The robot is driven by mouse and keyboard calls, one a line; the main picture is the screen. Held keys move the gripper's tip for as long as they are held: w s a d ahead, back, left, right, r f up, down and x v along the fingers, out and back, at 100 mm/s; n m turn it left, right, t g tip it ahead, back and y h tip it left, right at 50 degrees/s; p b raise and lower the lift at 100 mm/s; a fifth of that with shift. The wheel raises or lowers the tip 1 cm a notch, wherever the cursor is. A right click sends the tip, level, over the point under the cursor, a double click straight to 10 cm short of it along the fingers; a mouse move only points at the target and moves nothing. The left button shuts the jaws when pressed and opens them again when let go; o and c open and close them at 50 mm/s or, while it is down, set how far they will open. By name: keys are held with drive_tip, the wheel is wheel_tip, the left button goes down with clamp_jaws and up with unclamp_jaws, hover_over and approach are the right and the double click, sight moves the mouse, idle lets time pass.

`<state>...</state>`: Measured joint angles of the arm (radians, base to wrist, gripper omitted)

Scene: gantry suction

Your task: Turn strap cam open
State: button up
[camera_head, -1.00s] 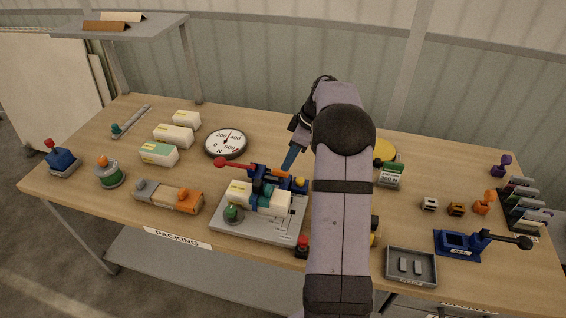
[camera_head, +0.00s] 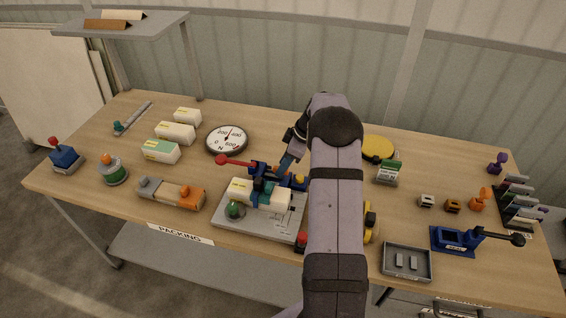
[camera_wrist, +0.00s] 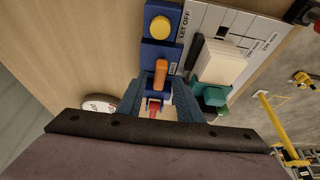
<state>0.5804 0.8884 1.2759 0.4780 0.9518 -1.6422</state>
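The strap fixture's grey base plate (camera_head: 262,230) stands at the table's front middle. A blue frame (camera_head: 299,183) behind the block carries an orange cam and a long red lever (camera_head: 236,161) pointing left. In the wrist view the orange cam (camera_wrist: 161,73) stands on the blue frame (camera_wrist: 161,53). My gripper (camera_wrist: 158,90) is over the frame's rear side. Its teal-blue fingers are apart, one each side of the cam's near end; I cannot tell if they touch it. In the head view my gripper (camera_head: 286,164) partly hides the cam.
A yellow button (camera_wrist: 160,27) is on the frame, beside a "LET OFF" label. A round gauge (camera_head: 227,140) stands behind left. A red-topped post (camera_head: 301,239) stands at the plate's front right corner. A grey tray (camera_head: 406,276) and blue clamp (camera_head: 453,238) are to the right.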

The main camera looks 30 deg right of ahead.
drive_tip(key=shift+w+a+f, duration=0.1)
drive_tip(key=shift+f, duration=0.2)
clamp_jaws()
